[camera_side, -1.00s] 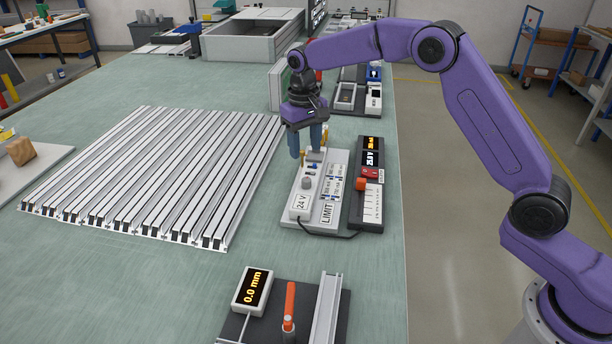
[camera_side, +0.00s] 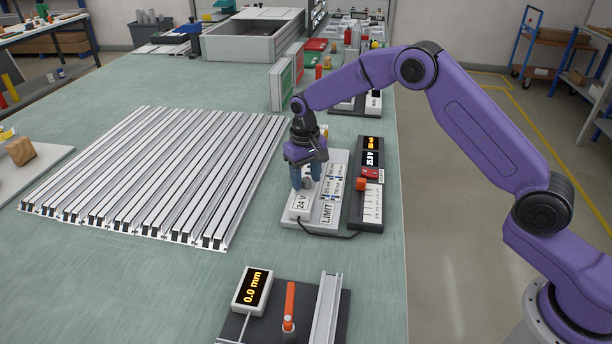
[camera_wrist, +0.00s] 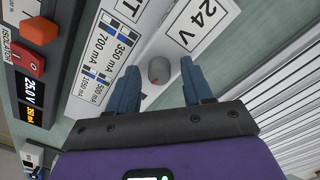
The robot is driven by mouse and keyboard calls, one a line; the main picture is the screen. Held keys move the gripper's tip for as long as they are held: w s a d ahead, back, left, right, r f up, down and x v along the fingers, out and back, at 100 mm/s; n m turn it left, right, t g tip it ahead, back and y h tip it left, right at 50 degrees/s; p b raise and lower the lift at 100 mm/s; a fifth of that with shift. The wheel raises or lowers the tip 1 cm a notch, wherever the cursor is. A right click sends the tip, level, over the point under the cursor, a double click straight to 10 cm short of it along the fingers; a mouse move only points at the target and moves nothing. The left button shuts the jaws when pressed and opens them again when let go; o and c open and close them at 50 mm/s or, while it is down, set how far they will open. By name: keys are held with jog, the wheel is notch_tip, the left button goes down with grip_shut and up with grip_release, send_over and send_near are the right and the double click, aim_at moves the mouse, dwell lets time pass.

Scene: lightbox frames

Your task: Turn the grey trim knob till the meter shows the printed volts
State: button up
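The grey trim knob (camera_wrist: 159,70) is a short round knob on the light panel (camera_side: 292,217). My gripper (camera_wrist: 158,82) has its two blue fingers open, one on each side of the knob, with a gap on both sides in the wrist view. In the side view my gripper (camera_side: 306,180) is low over the panel and partly hides the knob. The printed label (camera_wrist: 200,22) reads 24 V; it also shows in the side view (camera_side: 302,203). The meter (camera_wrist: 33,90) reads 25.0 V in white; it also shows in the side view (camera_side: 372,158), with an orange readout beside it.
A red isolator switch (camera_wrist: 27,58) and an orange block (camera_wrist: 38,31) are on the dark unit right of the panel in the side view. A black cable (camera_side: 330,236) joins them. Aluminium rails (camera_side: 150,175) lie left. A gauge fixture (camera_side: 252,290) stands in front.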

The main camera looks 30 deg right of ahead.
grip_shut()
jog(key=shift+n, duration=0.5)
jog(key=n, duration=0.3)
jog(key=shift+r+n, duration=0.1)
jog(key=shift+n, duration=0.3)
jog(key=n, duration=0.4)
jog(key=shift+n, duration=0.4)
jog(key=shift+o, duration=0.9)
grip_release()
